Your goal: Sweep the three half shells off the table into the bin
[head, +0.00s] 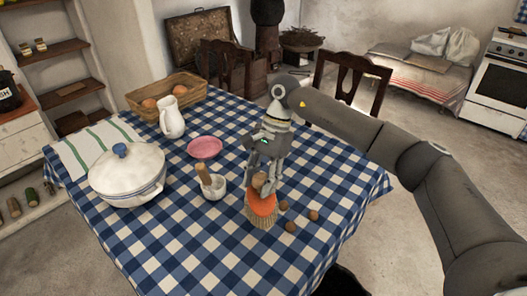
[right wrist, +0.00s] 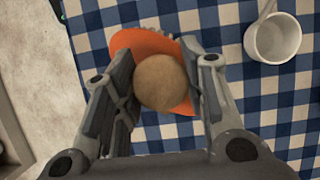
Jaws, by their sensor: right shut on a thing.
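Three small brown half shells lie on the checked tablecloth, just right of the brush: one upper left (head: 283,205), one on the right (head: 313,215), one in front (head: 290,226). A brush with an orange top (head: 263,204) and straw bristles stands upright on the table. My right gripper (head: 262,183) points down and is shut on the brush's round wooden knob. In the right wrist view the knob (right wrist: 160,82) sits between the fingers, above the orange top (right wrist: 132,42); the shells do not show there. My left gripper is not in view. I cannot identify the bin for sure.
A mortar with pestle (head: 214,190), pink bowl (head: 205,147), white jug (head: 171,120), lidded tureen (head: 127,180) and basket (head: 143,107) stand left of and behind the brush. The cloth toward the right edge is clear. A dark shape (head: 340,282) shows beyond the table's near edge.

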